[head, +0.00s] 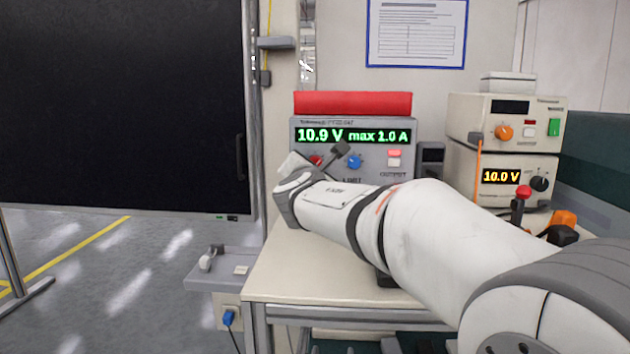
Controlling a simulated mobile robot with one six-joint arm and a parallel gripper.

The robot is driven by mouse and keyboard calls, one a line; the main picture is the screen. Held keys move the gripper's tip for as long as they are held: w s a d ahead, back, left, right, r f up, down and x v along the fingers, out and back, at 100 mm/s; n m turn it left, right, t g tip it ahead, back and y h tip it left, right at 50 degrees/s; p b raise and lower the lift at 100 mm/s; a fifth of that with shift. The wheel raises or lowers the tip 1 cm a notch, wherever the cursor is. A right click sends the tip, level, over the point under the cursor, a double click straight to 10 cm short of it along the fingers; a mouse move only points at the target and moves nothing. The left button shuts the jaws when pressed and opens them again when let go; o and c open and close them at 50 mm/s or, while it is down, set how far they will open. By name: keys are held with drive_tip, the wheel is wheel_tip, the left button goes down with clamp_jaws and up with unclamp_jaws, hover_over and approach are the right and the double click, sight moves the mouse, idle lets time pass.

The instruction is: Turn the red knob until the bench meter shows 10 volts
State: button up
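The red knob (316,160) is on the front of a grey power supply (402,124), low on its left side. The bench meter (491,163) at the right shows 10.0 V in amber. My arm reaches in from the lower right. Dark parts of my gripper (340,150) show at the panel beside the red knob. My wrist hides most of the gripper, so its grip and any contact with the knob cannot be seen.
A blue knob (354,161) is right of the red one. A red block (352,103) lies on the supply. Another beige unit (520,108) with an orange knob stands on the meter. A red-topped lever (522,194) is in front of it. The bench's front left (300,275) is clear.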

drive_tip(key=shift+m, duration=0.3)
drive_tip(key=o, duration=1)
drive_tip(key=shift+s, duration=0.1)
drive_tip(key=s, duration=0.7)
drive_tip(key=shift+s+a+p, duration=0.15)
drive_tip(key=shift+s+p, duration=0.2)
